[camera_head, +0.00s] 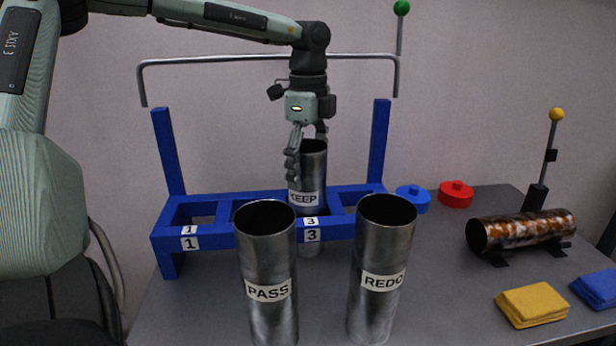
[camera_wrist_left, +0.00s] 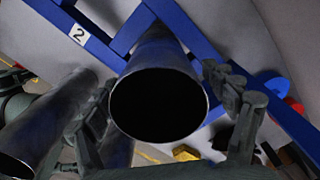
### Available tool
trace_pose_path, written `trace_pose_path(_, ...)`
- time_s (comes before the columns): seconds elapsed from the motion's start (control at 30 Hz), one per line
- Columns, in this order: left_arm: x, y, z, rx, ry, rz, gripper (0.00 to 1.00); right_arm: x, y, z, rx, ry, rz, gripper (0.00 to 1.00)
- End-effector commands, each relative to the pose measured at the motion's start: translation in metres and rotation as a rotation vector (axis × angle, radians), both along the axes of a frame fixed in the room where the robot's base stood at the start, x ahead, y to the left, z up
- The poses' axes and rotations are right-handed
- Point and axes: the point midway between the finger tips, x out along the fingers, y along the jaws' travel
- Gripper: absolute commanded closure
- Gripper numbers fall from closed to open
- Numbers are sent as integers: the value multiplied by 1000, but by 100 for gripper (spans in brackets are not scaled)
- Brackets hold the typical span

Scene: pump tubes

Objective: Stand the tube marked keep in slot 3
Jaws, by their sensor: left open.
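The metal tube marked KEEP (camera_head: 308,190) stands upright in the blue rack (camera_head: 203,240), behind the front rail's label 3 (camera_head: 312,235). Its lower end shows below that rail. My left gripper (camera_head: 306,152) is above the tube, open, with its fingers on either side of the tube's upper end. In the left wrist view the tube's dark open mouth (camera_wrist_left: 158,103) lies between the spread fingers of the left gripper (camera_wrist_left: 168,112). I cannot tell if a finger touches it. My right gripper is not in view.
Tubes marked PASS (camera_head: 266,265) and REDO (camera_head: 382,265) stand in front of the rack. At right are a rusty tube (camera_head: 520,230) lying on supports, blue and red caps (camera_head: 455,194), and yellow and blue cloths (camera_head: 532,304). A grey bar (camera_head: 220,60) spans behind.

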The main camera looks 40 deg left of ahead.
Motion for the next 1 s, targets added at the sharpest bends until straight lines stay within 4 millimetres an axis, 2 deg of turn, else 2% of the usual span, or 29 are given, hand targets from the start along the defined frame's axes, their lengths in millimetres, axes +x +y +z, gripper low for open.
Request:
trace_pose_path(0.2, 1, 0, 51, 3, -5, 1, 15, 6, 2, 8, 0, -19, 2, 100)
trace_pose_path(0.43, 0, 0, 89, 2, -2, 2, 15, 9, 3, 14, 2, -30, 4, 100)
trace_pose_path(0.63, 0, 0, 101, 0, 0, -1, 15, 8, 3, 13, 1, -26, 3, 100)
trace_pose_path(1.0, 0, 0, 101, -1, 1, 0, 15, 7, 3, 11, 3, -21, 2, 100)
